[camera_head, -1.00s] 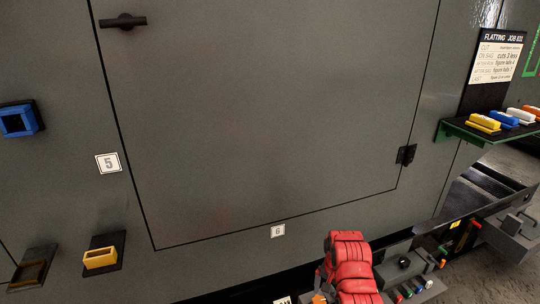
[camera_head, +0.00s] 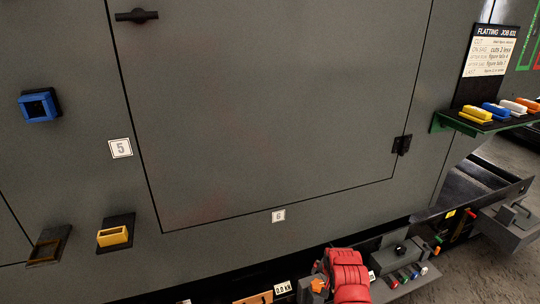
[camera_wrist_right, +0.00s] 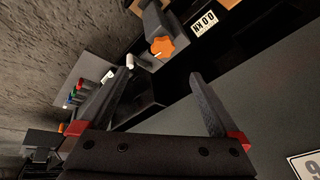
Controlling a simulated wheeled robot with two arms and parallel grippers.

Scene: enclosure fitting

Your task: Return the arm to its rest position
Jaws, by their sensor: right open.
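My right gripper (camera_wrist_right: 162,78) is open in the right wrist view, with two dark fingers spread and nothing between them. In the head view, a red ribbed part of my right arm (camera_head: 346,276) shows at the bottom, right of centre. Its fingers cannot be made out there. It overlaps a grey unit in the picture. My left gripper is not in view.
A large grey panel (camera_head: 270,110) fills the head view. Blue (camera_head: 39,105), yellow (camera_head: 113,236) and dark brown (camera_head: 48,246) frames project at left. A green-edged shelf (camera_head: 484,125) holds coloured blocks at right. An orange knob (camera_wrist_right: 164,47) lies beyond my right gripper's fingers.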

